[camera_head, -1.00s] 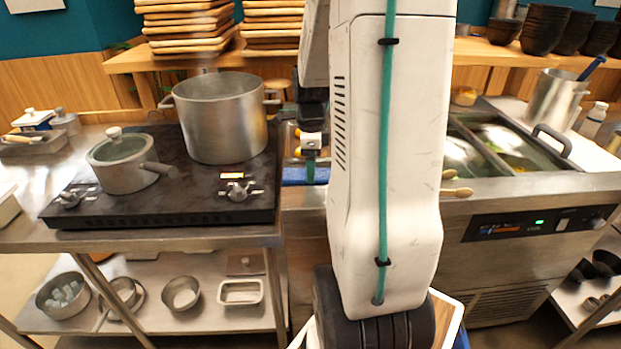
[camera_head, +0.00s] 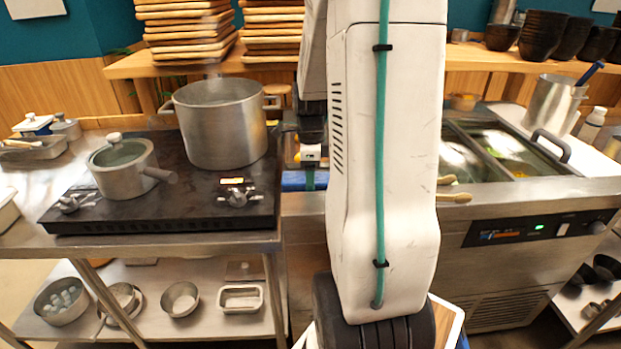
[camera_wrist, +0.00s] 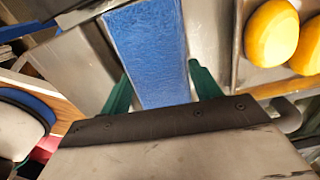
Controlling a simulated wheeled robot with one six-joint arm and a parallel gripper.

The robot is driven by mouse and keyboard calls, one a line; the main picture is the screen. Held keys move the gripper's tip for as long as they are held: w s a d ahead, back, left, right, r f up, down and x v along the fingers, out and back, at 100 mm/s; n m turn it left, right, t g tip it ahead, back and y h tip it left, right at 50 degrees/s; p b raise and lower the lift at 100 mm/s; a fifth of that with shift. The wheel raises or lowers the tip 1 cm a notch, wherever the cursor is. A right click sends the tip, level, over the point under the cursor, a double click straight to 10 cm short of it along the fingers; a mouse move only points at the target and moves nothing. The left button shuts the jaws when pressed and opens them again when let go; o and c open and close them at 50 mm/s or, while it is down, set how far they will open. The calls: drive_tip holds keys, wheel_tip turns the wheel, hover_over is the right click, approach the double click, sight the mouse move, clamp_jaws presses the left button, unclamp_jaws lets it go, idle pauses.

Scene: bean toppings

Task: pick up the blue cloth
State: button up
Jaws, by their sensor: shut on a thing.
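The blue cloth (camera_wrist: 146,52) shows in the wrist view as a flat, textured blue strip between my two green fingers. My gripper (camera_wrist: 162,84) is shut on it, with one finger along each side. In the head view the cloth (camera_head: 293,181) lies at the counter's front edge, right of the black stove. There my gripper (camera_head: 309,178) points down at it, and my white arm hides the cloth's right part. I cannot tell whether the cloth is lifted off the surface.
A large steel pot (camera_head: 221,122) and a small lidded saucepan (camera_head: 122,168) stand on the black stove (camera_head: 190,208) to the left. Yellow round items (camera_wrist: 271,33) sit beside the cloth in the wrist view. A food well (camera_head: 510,150) lies to the right.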

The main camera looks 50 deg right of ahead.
wheel_tip(320, 180, up, 17)
drive_tip(key=shift+r, duration=0.2)
drive_tip(key=shift+o, duration=1.3)
drive_tip(key=shift+c, duration=0.7)
drive_tip(key=shift+s, duration=0.1)
